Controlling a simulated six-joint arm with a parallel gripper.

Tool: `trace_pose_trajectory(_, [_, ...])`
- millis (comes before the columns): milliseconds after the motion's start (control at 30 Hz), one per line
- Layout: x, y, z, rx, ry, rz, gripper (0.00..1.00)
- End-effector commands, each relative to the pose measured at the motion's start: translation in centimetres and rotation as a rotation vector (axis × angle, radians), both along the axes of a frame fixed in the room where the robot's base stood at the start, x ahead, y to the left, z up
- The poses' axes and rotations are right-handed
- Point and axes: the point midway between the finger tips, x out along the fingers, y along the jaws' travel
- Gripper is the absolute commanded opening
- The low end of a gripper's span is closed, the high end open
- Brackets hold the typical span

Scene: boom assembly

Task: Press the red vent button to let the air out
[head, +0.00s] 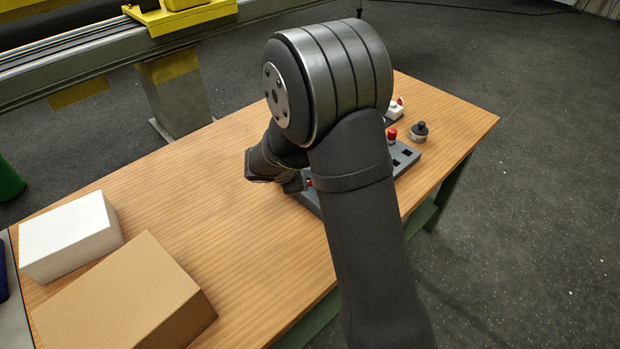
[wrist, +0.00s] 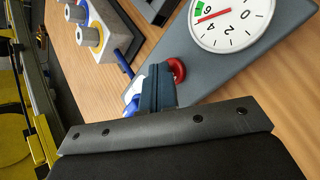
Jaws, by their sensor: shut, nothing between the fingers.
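A red round part (wrist: 178,70), which looks like the red vent button, is on the grey panel in the wrist view. My gripper (wrist: 156,84) is shut and empty, with its fingertips just left of the red part; they partly cover it, and I cannot tell whether they touch. In the head view my gripper (head: 292,184) is low over the bench, with a bit of red (head: 310,183) at its right. A white dial gauge (wrist: 234,20) is on the same panel, its red needle near the 6 and the green band.
A grey slotted holder (head: 407,158) with a red-topped part (head: 391,134) is partly behind my arm. A black-topped part (head: 419,131) stands beside it. A white box (head: 68,236) and a brown box (head: 125,300) are at the left. The bench middle is clear. A block with grey fittings (wrist: 90,36) is nearby.

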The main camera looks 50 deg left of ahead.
Motion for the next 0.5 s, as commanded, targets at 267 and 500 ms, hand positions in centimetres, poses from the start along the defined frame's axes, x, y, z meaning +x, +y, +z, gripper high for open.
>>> trace_pose_trajectory(267, [0.0, 0.0, 0.0, 0.0, 0.0, 0.0, 0.0])
trace_pose_trajectory(500, [0.0, 0.0, 1.1, 0.001, 0.0, -0.001, 0.0])
